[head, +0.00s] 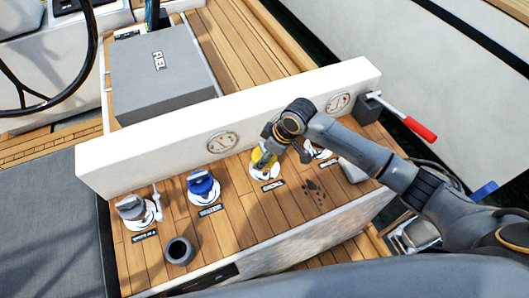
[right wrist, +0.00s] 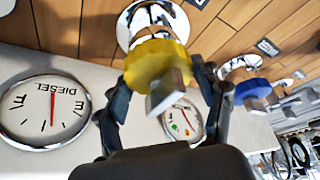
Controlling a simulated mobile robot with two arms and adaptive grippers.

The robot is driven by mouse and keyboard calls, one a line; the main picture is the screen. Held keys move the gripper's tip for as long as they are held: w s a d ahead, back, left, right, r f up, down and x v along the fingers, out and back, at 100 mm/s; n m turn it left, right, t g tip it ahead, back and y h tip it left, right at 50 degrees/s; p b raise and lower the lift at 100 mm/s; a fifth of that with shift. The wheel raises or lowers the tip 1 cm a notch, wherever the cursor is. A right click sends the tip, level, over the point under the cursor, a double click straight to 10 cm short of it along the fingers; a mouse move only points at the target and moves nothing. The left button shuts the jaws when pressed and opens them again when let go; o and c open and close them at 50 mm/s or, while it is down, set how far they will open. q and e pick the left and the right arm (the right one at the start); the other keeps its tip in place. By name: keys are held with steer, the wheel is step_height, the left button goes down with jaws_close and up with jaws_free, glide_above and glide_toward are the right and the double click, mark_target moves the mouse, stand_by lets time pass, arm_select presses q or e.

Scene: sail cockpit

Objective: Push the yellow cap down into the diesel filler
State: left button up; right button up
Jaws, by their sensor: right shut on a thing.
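The yellow cap (head: 260,163) is at the filler marked DIESEL on the teak deck, partly hidden by my gripper. In the right wrist view the yellow cap (right wrist: 153,62), with its grey tab, is between the fingers of my right gripper (right wrist: 160,78). My right gripper also shows in the head view (head: 266,155), shut on the cap. I cannot tell how far into the filler the cap sits. My left gripper is not in view.
A blue-capped filler (head: 202,185) marked WATER and a grey-capped filler (head: 131,207) stand to the left. A dark cup (head: 179,251) is near the front edge. A white panel with gauges (head: 223,142) runs behind. A red-handled lever (head: 420,129) is at the right.

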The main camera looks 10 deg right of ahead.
steer(key=shift+f, duration=0.5)
steer(key=o, duration=1)
steer(key=p+v, duration=1.1)
steer(key=p, duration=0.1)
steer(key=shift+s, duration=0.1)
stand_by(0.4)
